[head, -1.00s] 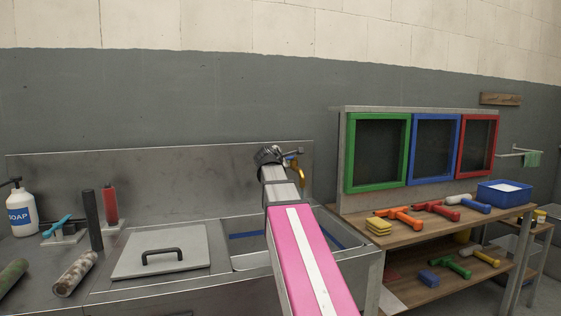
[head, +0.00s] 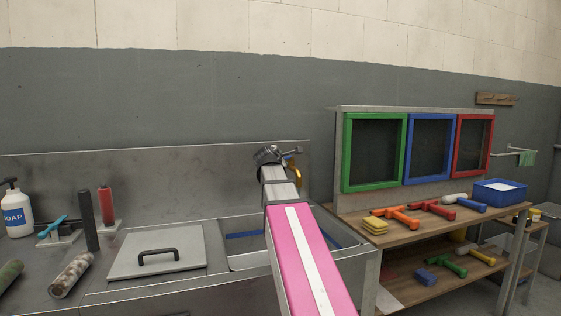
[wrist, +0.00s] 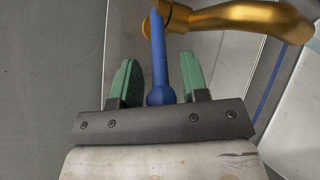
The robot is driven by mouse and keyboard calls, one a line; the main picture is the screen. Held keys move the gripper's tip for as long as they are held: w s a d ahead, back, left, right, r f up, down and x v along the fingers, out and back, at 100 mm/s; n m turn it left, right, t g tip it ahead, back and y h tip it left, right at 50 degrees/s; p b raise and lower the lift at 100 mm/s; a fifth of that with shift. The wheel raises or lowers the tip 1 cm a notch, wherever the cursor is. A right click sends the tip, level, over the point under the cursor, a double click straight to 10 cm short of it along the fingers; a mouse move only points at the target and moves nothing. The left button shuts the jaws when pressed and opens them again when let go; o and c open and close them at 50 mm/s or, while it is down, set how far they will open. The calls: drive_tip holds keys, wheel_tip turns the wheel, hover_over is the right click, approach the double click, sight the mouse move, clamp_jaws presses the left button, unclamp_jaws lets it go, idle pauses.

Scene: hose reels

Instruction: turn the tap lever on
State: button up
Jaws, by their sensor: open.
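The brass tap (wrist: 235,18) curves across the top of the wrist view. Its blue lever (wrist: 158,55) runs down from it and ends in a round knob. My gripper (wrist: 160,78) is open, with one green finger on each side of the lever. A gap shows on both sides, and neither finger visibly grips it. In the head view my gripper (head: 275,155) is at the tap, by the back panel above the sink. A bit of the brass spout (head: 294,172) shows beside my arm, which hides much of the tap.
The sink basin (head: 250,256) lies below my arm. A lid with a black handle (head: 158,250), upright rollers and a soap bottle (head: 15,212) are to the left. A wooden shelf (head: 405,238) with toy hammers and a blue bin (head: 500,192) stands at right.

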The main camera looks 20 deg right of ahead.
drive_tip(key=v, duration=1)
drive_tip(key=shift+s+a, duration=0.2)
drive_tip(key=shift+s, duration=0.1)
